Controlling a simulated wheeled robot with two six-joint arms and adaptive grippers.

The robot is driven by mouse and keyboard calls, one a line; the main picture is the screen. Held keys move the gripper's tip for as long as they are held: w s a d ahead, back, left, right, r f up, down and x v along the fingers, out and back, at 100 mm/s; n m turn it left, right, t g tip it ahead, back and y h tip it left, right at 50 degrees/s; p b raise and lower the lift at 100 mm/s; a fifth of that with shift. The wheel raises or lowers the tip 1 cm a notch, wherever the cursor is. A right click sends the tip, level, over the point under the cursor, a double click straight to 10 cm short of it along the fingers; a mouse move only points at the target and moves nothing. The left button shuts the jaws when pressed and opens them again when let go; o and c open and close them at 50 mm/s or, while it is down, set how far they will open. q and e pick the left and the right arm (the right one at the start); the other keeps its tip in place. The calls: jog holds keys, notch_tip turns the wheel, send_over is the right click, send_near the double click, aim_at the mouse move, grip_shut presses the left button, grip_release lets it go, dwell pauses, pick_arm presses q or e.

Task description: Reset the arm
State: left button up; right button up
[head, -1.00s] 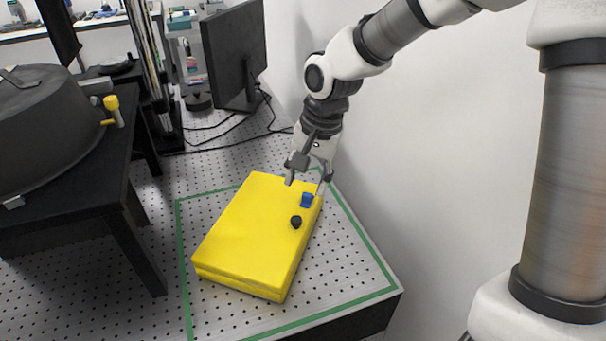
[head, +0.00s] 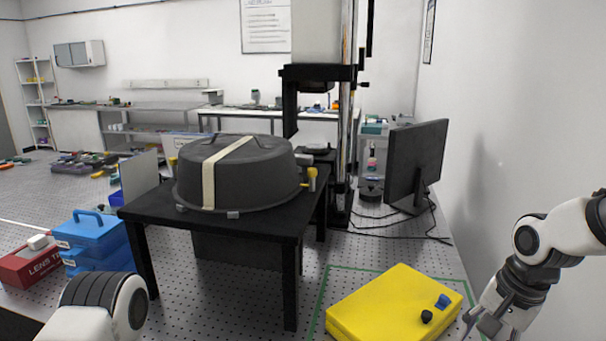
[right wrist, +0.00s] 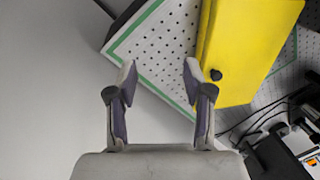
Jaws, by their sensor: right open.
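My right gripper (head: 484,326) is at the lower right of the head view, beside the right end of a yellow box (head: 385,303). In the right wrist view my right gripper (right wrist: 160,76) has its two fingers apart with nothing between them. The yellow box (right wrist: 245,45) lies to the right of the fingers there. A blue knob (head: 442,301) and a black knob (head: 427,317) are on the box; one dark knob (right wrist: 216,75) shows in the wrist view. Of my left arm only a white and black joint shows at the lower left; its gripper is out of view.
A black table (head: 142,212) holds a large dark round cover (head: 262,178). A black monitor (head: 415,160) stands behind the yellow box. Blue cases (head: 92,238) and a red box (head: 27,268) are at the left. A white wall is close on the right.

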jog(key=s+a+f+n+g, duration=0.2)
jog(key=s+f, duration=0.7)
jog(key=f, duration=0.3)
jog(key=s+a+f+n+g+h, duration=0.1)
jog(key=s+f+n+g, duration=0.1)
jog(key=s+f, duration=0.8)
jog(key=s+a+f+n+g, duration=0.2)
jog(key=s+f, duration=0.6)
jog(key=f, duration=0.5)
jog(key=w+n+t, duration=0.3)
jog(key=w+t, duration=0.1)
jog(key=w, duration=0.2)
jog(key=shift+w+d+f+n+t, duration=0.25)
jog(key=shift+d+f+n+t, duration=0.05)
jog(key=shift+d+f, duration=0.05)
